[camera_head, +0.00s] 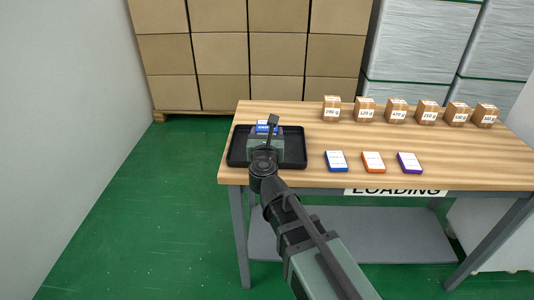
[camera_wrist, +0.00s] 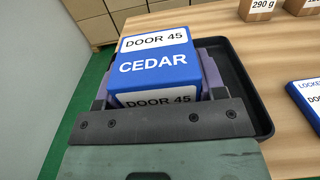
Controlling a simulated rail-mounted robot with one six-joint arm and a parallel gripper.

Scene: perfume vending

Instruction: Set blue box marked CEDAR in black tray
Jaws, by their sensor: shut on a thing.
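The blue box marked CEDAR (camera_wrist: 154,64) has white labels reading DOOR 45 and fills the middle of the wrist view. My gripper (camera_wrist: 158,85) is shut on it, with a finger on each side. In the head view my gripper (camera_head: 266,136) is over the black tray (camera_head: 237,154) at the left end of the table, and only a little of the blue box (camera_head: 264,128) shows past it. The tray's rim also shows in the wrist view (camera_wrist: 252,98), behind and to the right of the box. I cannot tell whether the box touches the tray floor.
A blue box (camera_head: 336,161), an orange box (camera_head: 373,162) and a purple box (camera_head: 409,163) lie on the wooden table (camera_head: 300,175) right of the tray. Several brown cartons with gram labels (camera_head: 365,110) line the back. Stacked cardboard boxes (camera_head: 220,55) stand behind the table.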

